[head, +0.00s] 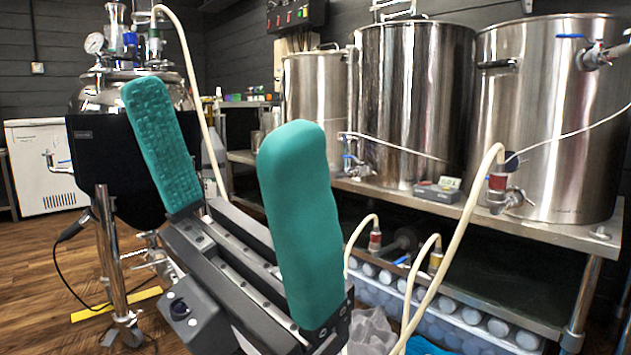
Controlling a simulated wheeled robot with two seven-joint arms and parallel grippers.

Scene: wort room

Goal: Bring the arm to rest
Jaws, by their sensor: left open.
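My left gripper (232,168) fills the middle of the head view, its two teal padded fingers pointing up and spread wide apart. Nothing is between the fingers. Its dark grey body with rails slopes down to the lower middle of the picture. It hides part of the floor and the bench behind it. My right gripper is not in the picture.
Steel kettles (415,105) with taps and hoses stand on a metal bench (560,232) at the right. A crate of bottles (455,325) sits beneath. A black-jacketed steel vessel (115,160) stands at the left. A white chest (45,165) is further back. Wooden floor (40,290) shows at lower left.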

